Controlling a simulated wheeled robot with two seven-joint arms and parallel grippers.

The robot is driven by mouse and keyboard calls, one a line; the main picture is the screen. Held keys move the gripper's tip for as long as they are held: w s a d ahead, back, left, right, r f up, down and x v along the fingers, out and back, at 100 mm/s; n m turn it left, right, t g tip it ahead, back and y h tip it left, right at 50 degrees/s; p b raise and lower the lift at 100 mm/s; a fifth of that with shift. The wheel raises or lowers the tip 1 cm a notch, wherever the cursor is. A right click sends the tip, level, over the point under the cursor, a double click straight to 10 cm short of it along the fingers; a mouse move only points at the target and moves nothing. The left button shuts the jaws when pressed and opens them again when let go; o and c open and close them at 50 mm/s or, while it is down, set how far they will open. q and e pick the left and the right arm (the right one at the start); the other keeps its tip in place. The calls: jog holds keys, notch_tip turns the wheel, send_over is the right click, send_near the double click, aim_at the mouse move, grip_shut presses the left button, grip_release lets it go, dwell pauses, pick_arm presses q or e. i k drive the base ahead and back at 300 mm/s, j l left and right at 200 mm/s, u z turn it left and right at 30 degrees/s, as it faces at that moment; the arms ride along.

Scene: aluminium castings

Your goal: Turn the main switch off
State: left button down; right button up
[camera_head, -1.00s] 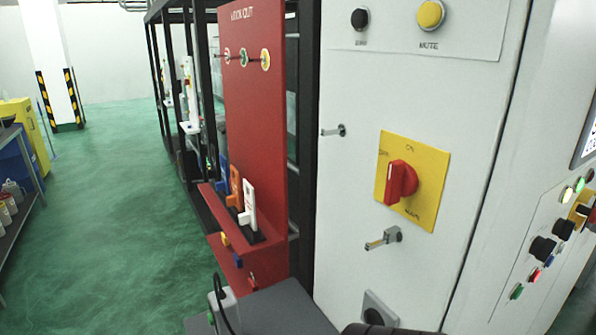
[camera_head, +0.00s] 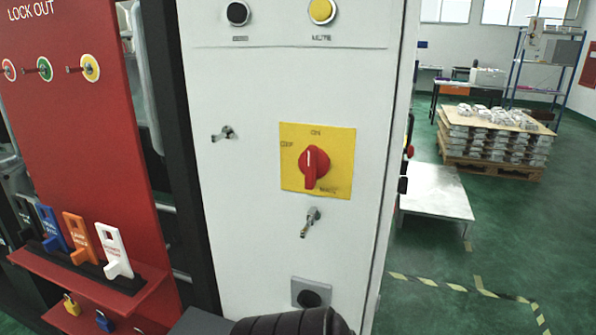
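The main switch is a red rotary knob (camera_head: 313,167) on a square yellow plate (camera_head: 340,178) on the white cabinet front. The plate reads ON at the top and OFF at the left, with another word at the lower right. The knob's handle stands close to upright, and its white mark is at the upper end, towards ON. Nothing touches the knob. Neither of my grippers is in view. A dark ribbed part at the bottom edge looks like part of my arm.
Metal pegs stick out of the white cabinet (camera_head: 245,225) left of and below the switch. A red lockout board (camera_head: 90,130) with coloured tags (camera_head: 115,252) stands at the left. Right of the cabinet are a low grey platform (camera_head: 435,192) and a pallet of castings (camera_head: 490,150).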

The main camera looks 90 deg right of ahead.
aim_at(314, 163)
jog(key=i+z, duration=0.1)
jog(key=z, duration=0.3)
jog(key=i+j+z, duration=0.1)
jog(key=z, duration=0.35)
jog(key=j+z, duration=0.15)
jog(key=z, duration=0.25)
jog(key=i+j+z, duration=0.15)
jog(key=z, duration=0.25)
jog(key=j+z, duration=0.15)
jog(key=z, duration=0.25)
